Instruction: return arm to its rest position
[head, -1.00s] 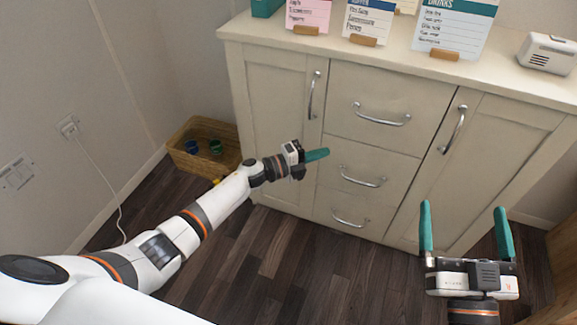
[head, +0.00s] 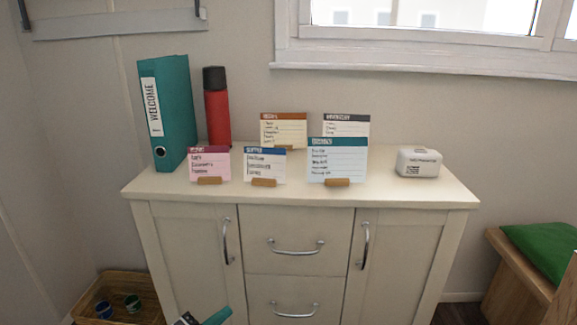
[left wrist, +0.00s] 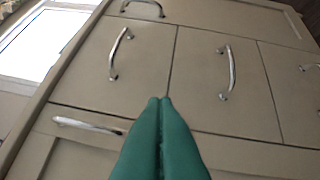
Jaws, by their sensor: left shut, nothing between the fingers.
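My left gripper (head: 212,317) shows only as a teal fingertip and a bit of dark body at the bottom edge of the head view, in front of the cabinet (head: 460,194). In the left wrist view its two teal fingers (left wrist: 161,100) lie together, shut and empty. They point at the cabinet's doors and drawers, whose metal handles show ahead; the exact gap to the fronts cannot be told. My right gripper is out of view now.
On the cabinet top stand a teal binder (head: 178,110), a red bottle (head: 217,110), several cards in wooden holders and a white box (head: 419,162). A wicker basket (head: 150,308) with cups is at lower left. A bench with a green cushion (head: 545,248) is at right.

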